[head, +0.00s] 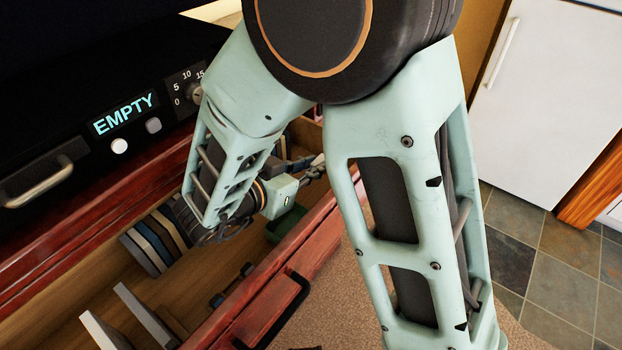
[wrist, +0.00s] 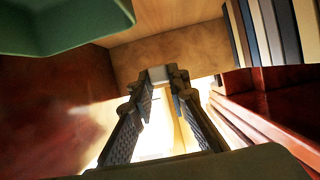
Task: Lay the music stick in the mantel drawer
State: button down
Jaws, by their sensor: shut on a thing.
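The open mantel drawer (head: 85,262) has red wooden walls and a light wooden floor. My gripper (head: 316,166) is over the far end of the drawer in the head view, partly hidden by my arm. In the wrist view my gripper (wrist: 164,82) has its fingertips drawn in on a small pale grey piece, which I take to be the music stick (wrist: 159,74). Most of the stick is hidden by the fingers. In the head view I cannot make out the stick. I cannot tell whether it touches the drawer.
Striped upright items (head: 152,245) stand in the drawer, with pale upright boards (head: 143,312) nearer. A green container (head: 290,228) is near my gripper; a dark small item (head: 231,285) lies by the front wall. A black appliance reading EMPTY (head: 125,115) overhangs the drawer's back. Bare drawer floor shows between.

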jog(key=shift+f+b, duration=0.4)
jog(key=shift+f, duration=1.05)
jog(key=shift+f, duration=0.1)
jog(key=shift+f, duration=0.5)
jog(key=c, duration=1.8)
grip_release()
jog(key=shift+c, duration=0.2)
jog(key=shift+r, duration=0.15)
jog(key=shift+s+a+r, duration=0.15)
jog(key=shift+r, duration=0.25)
jog(key=shift+s+a+r, duration=0.1)
jog(key=shift+r, duration=0.25)
jog(key=p+v, duration=0.2)
jog(key=v, duration=0.9)
jog(key=shift+s+f+p, duration=0.15)
jog(key=shift+p, duration=0.2)
